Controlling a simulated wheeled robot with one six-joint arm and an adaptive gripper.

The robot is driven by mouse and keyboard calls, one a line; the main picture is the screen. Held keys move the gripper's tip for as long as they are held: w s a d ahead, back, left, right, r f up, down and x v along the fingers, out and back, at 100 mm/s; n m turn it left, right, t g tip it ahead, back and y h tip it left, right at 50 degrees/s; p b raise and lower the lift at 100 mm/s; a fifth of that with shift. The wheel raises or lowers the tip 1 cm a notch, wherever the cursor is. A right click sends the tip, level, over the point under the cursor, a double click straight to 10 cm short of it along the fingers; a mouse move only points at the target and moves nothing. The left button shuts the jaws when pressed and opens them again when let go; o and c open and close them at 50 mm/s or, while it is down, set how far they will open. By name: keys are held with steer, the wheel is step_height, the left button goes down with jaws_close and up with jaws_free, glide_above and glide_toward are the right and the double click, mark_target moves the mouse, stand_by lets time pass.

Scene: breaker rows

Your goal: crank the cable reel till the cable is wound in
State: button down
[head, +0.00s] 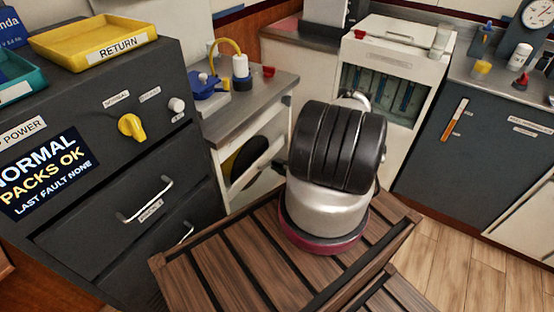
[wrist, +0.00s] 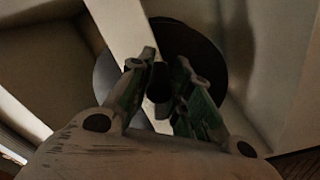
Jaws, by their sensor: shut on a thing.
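The cable reel shows in the wrist view as a dark round disc (wrist: 201,48) behind the fingers. My gripper (wrist: 161,80) is in front of it, its two greenish fingers shut on a small dark knob (wrist: 159,90) that looks like the crank handle. In the head view a dark disc with some yellow on it (head: 246,158), probably the reel, sits in the open side of the bench, partly covered by a white diagonal bar. My arm hides my gripper and the crank there. How much cable is out cannot be seen.
The metal bench (head: 262,98) carries a blue device (head: 207,86) and a white bottle-like item (head: 241,70) by a yellow hose. A dark cabinet (head: 85,215) with drawers stands close on the left. A white cabinet (head: 398,62) stands behind. Wooden floor is open at right.

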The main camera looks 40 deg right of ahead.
steer(key=shift+s+a+f+m, duration=0.15)
steer(key=shift+a+f+m, duration=0.2)
steer(key=shift+f+m, duration=0.5)
steer(key=shift+s+a+f+m, duration=0.1)
steer(key=shift+a+f+m, duration=0.3)
steer(key=shift+m, duration=0.85)
steer(key=shift+f, duration=0.1)
steer(key=c, duration=1.3)
jaws_free()
steer(key=v, duration=1.2)
